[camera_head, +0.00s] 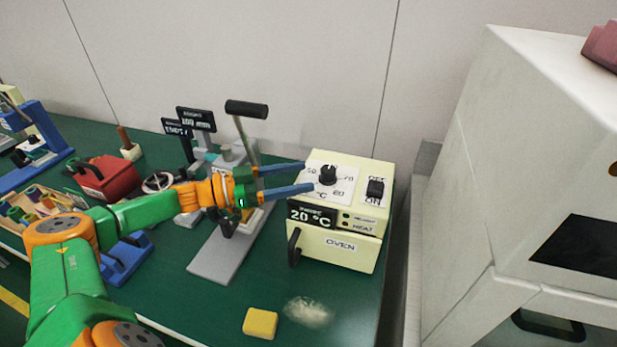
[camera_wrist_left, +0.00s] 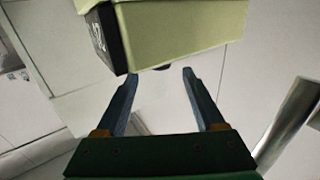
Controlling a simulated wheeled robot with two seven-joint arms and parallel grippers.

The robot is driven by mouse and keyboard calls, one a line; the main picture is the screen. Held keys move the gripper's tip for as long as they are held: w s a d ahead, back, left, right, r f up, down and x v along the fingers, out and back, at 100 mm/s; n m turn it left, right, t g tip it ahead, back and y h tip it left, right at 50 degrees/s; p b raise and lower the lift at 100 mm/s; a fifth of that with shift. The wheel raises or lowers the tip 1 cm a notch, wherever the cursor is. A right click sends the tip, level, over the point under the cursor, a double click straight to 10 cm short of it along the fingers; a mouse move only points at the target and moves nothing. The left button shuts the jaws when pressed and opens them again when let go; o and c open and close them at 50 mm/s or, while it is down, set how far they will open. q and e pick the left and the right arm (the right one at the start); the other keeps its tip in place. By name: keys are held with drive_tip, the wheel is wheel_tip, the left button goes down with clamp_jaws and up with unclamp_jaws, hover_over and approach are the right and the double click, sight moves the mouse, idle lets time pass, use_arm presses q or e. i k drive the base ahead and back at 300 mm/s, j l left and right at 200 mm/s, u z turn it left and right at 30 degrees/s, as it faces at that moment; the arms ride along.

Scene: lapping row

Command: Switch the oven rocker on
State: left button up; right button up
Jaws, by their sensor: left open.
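The cream oven (camera_head: 332,249) stands near the right end of the green bench. Its black rocker (camera_head: 375,188) is on the sloping top at the right, between OFF above and ON below; I cannot tell which way it is tipped. A black knob (camera_head: 328,175) sits left of it on a white dial. The display (camera_head: 311,216) reads 20 °C. My left gripper (camera_head: 308,177) is open and empty, its blue fingers pointing right, tips by the dial's left side and short of the rocker. In the left wrist view, the oven (camera_wrist_left: 185,28) appears beyond the fingertips (camera_wrist_left: 159,75). The rocker is hidden there.
A grey lever press (camera_head: 246,150) with a tall handle stands close behind my left gripper. A yellow block (camera_head: 260,323) and a pale smear (camera_head: 309,312) lie in front of the oven. A large white cabinet (camera_head: 500,150) stands right of the bench.

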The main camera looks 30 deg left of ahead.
sight(375, 187)
drive_tip(key=k, duration=1.5)
